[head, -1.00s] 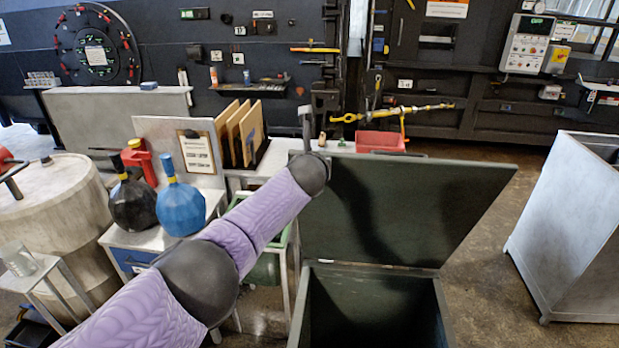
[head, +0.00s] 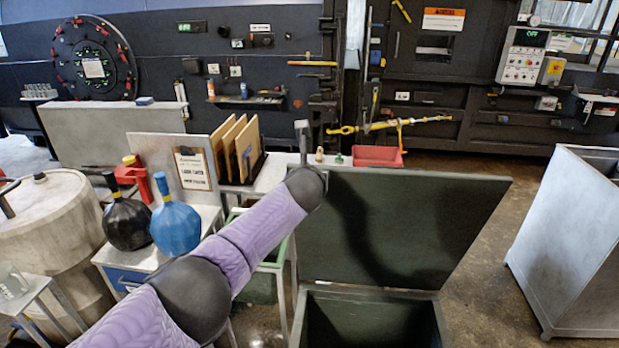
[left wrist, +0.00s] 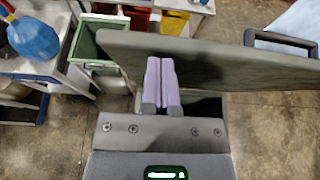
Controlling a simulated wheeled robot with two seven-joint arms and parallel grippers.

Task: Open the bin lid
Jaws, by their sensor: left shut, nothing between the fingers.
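The dark green bin (head: 430,325) stands at the bottom centre of the head view with its inside showing. Its lid (head: 440,230) stands raised and tilted back behind the opening. In the head view my left arm ends beside the lid's upper left corner, and the fingers are hidden. My right gripper is not in view.
A side table holds a black flask (head: 126,215) and a blue flask (head: 176,218) left of the arm. A red tray (head: 378,156) sits behind the lid. A grey metal container (head: 565,240) stands at the right, with clear floor between it and the bin.

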